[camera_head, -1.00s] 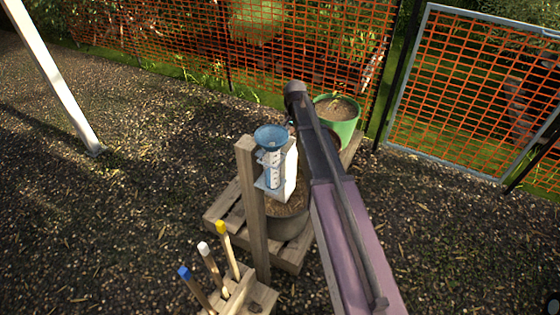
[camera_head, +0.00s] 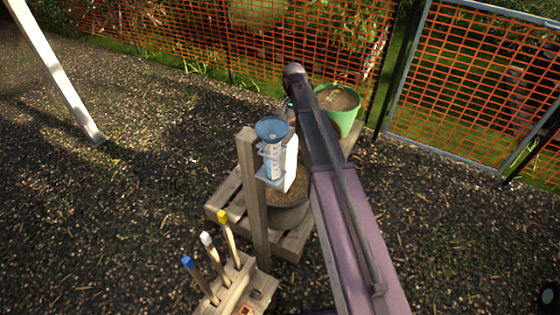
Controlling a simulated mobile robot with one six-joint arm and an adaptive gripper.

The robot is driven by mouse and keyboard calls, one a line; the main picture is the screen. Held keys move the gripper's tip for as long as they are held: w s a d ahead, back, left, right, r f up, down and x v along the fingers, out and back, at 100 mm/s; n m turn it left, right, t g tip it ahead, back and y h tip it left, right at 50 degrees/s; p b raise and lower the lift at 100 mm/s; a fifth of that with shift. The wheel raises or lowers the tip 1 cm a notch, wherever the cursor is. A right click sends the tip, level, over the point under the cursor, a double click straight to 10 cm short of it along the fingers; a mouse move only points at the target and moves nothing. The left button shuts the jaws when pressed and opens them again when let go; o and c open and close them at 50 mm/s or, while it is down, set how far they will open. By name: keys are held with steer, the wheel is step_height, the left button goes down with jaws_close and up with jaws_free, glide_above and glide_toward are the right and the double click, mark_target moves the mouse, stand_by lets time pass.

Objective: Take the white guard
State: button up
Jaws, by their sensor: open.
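No thing is plainly a white guard. A white upright panel (camera_head: 291,163) stands right behind the clear gauge tube with the blue funnel (camera_head: 272,129), on a wooden post (camera_head: 252,195). A white-tipped stick (camera_head: 212,256) stands in a wooden block (camera_head: 232,291), between a blue-tipped stick (camera_head: 200,280) and a yellow-tipped stick (camera_head: 228,237). I cannot tell whether either white thing is the guard. My arm reaches up the middle, past the right of the panel. My gripper is not clearly visible; the far end of the arm hides it.
A low wooden pallet (camera_head: 226,206) bears a dark pot of soil (camera_head: 288,217) behind the post. A green pot (camera_head: 349,117) stands beyond my arm. Orange mesh fence (camera_head: 190,42) and a grey-framed mesh panel (camera_head: 480,85) close the back. Open gravel lies at left.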

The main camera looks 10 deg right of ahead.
mark_target(292, 142)
step_height(292, 142, down, 8)
steer(key=b, duration=0.7)
steer(key=shift+r, duration=0.15)
stand_by(0.4)
steer(key=shift+d+f+b, duration=0.2)
steer(key=shift+f+b, duration=2.4)
steer(key=shift+b, duration=0.05)
jaws_close()
